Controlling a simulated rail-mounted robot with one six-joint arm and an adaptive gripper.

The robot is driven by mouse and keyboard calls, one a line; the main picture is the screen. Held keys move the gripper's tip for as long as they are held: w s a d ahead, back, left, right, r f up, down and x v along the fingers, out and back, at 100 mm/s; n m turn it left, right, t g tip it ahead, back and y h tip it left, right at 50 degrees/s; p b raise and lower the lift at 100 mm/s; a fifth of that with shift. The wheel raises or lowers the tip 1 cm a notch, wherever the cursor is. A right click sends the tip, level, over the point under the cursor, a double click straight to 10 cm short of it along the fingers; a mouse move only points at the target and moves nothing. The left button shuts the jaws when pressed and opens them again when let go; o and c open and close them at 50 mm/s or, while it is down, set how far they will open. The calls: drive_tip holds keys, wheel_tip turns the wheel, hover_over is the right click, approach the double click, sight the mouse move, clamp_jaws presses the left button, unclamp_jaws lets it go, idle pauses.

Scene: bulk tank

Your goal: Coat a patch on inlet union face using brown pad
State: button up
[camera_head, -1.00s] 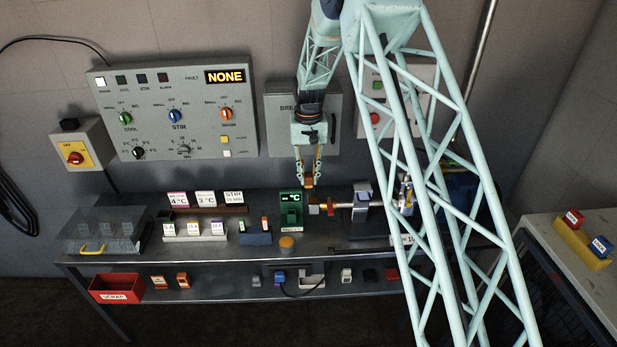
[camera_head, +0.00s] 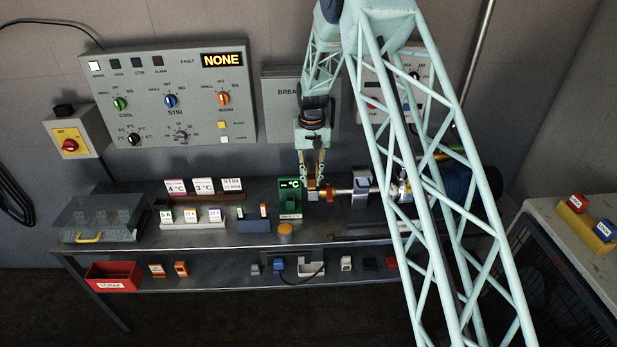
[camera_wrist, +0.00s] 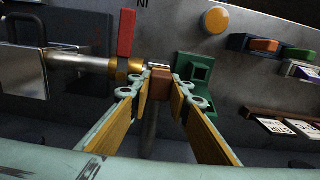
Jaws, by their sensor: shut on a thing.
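My gripper (camera_wrist: 160,78) is shut on a small brown pad (camera_wrist: 161,88), which sits between its two fingertips in the wrist view. In the head view my gripper (camera_head: 312,192) is low over the bench, at the left end of a horizontal pipe. The brass inlet union (camera_wrist: 136,68) ends that pipe, right beside the fingertips and pad. The union's end face is mostly hidden by the fingers, and I cannot tell whether the pad touches it. A red lever (camera_wrist: 127,32) stands at the union; the pipe runs into a grey block (camera_wrist: 38,75).
A green temperature display (camera_head: 290,197) stands close to the left of my gripper. An orange button (camera_head: 286,230) is at the bench front. Label cards (camera_head: 203,186), a clear-lidded box (camera_head: 100,216) and a red scrap bin (camera_head: 113,275) lie further left.

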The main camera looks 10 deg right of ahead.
drive_tip(key=shift+s+d, duration=0.2)
drive_tip(key=shift+d, duration=1)
drive_tip(key=shift+w+a+f, duration=0.1)
drive_tip(key=shift+w+a, duration=0.05)
drive_tip(key=shift+a, duration=0.75)
drive_tip(key=shift+w+a, duration=0.1)
drive_tip(key=shift+a, duration=0.75)
drive_tip(key=shift+a+r, duration=0.2)
drive_tip(key=shift+a, duration=0.05)
wheel_tip(320, 180, up, 4)
drive_tip(key=shift+d+f+p, duration=0.1)
drive_tip(key=shift+f+p, duration=0.15)
drive_tip(key=shift+p, duration=0.4)
drive_tip(key=shift+w+r, duration=0.1)
drive_tip(key=shift+r, duration=0.1)
drive_tip(key=shift+r+p, duration=0.9)
drive_tip(key=shift+r, duration=1.1)
drive_tip(key=shift+f, duration=0.1)
